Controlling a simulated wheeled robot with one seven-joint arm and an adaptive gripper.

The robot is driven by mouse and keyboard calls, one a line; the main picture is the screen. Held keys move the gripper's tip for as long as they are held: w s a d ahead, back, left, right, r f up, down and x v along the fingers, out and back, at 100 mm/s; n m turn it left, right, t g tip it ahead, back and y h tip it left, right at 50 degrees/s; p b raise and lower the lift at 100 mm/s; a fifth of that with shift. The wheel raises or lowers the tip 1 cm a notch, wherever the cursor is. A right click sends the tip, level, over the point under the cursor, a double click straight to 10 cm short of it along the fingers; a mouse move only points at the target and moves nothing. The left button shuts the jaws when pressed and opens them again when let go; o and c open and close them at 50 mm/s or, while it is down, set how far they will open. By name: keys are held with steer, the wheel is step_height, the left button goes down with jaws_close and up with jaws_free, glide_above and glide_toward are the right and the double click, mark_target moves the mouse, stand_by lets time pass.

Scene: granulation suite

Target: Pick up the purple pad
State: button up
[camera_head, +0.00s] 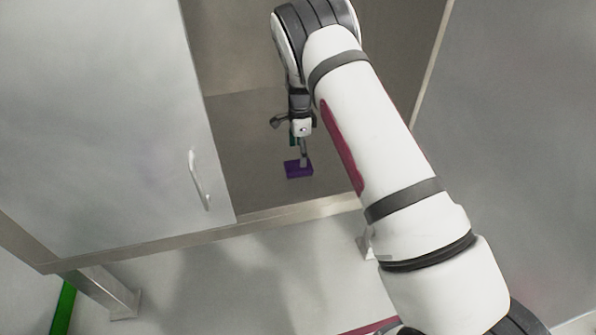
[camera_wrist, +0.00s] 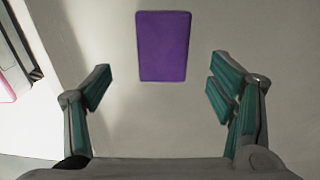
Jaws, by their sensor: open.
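The purple pad (camera_head: 298,169) is a small flat block lying on the floor of an open cabinet, close to its front edge in the head view. In the wrist view the purple pad (camera_wrist: 163,46) is an upright rectangle at upper centre, ahead of the fingertips and between their lines. My gripper (camera_head: 302,150) reaches down over the pad in the head view and hides a little of it. In the wrist view my gripper (camera_wrist: 159,82) is open, with green-padded fingers wide apart and nothing between them. I cannot tell how high it is above the pad.
A grey cabinet door (camera_head: 105,125) with a curved handle (camera_head: 199,181) stands left of the opening. A grey panel (camera_head: 510,130) is on the right. The cabinet's front rail (camera_head: 285,215) runs below the pad. The cabinet floor (camera_head: 240,135) around the pad looks clear.

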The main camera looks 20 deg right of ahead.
mark_target(298, 165)
steer(key=f+b, duration=0.1)
steer(key=f, duration=0.2)
steer(key=f+b, duration=0.1)
steer(key=f, duration=0.2)
steer(key=shift+w+a, duration=0.15)
steer(key=shift+w, duration=0.05)
steer(key=shift+r, duration=0.15)
steer(key=c, duration=1.3)
